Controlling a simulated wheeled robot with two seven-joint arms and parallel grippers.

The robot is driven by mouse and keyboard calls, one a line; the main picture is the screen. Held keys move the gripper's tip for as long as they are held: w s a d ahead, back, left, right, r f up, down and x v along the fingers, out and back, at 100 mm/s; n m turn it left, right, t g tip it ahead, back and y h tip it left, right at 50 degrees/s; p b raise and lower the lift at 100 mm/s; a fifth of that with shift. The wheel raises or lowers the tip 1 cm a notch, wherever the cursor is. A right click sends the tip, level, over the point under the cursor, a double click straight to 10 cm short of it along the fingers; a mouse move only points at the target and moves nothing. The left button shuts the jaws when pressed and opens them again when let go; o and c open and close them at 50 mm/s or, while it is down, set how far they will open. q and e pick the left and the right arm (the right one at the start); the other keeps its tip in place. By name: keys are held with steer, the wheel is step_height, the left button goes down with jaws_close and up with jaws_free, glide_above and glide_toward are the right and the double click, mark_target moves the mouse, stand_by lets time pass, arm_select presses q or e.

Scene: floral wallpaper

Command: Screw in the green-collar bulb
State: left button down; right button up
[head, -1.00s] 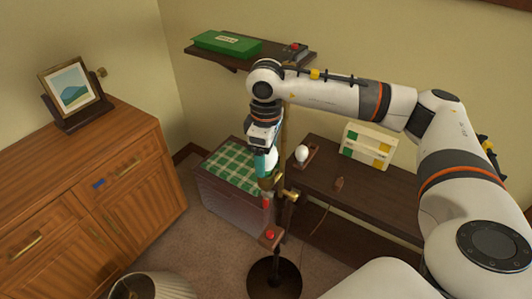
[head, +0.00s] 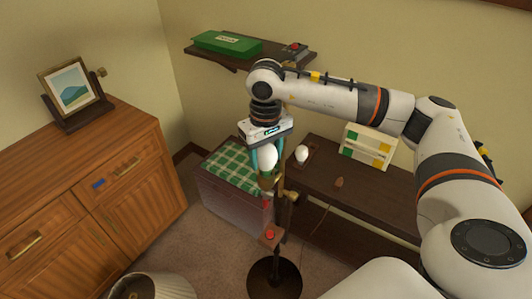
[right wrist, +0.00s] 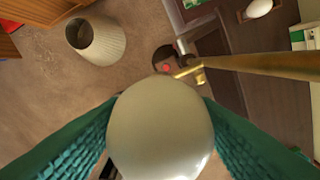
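My right gripper (head: 268,158) points down over the brass lamp stand. Its teal fingers stand on either side of a white bulb (head: 267,157) and appear closed on it. In the right wrist view the bulb (right wrist: 160,128) fills the space between both fingers (right wrist: 160,105). The bulb sits upright at the brass socket (head: 267,181); its collar is hidden, so I cannot see its colour or how deep it sits. A second white bulb (head: 302,154) rests in a small dark holder on the dark table. My left gripper is out of view.
The stand's brass pole (right wrist: 265,62) rises close beside the bulb. A red button (head: 270,235) sits low on the stand above its round base (head: 275,281). A lampshade (head: 160,286) is on the floor. A shelf (head: 235,57), dresser (head: 140,140) and dark table (head: 335,205) surround it.

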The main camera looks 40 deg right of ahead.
steer(key=o, duration=0.4)
steer(key=shift+c, duration=0.2)
steer(key=shift+r, duration=0.1)
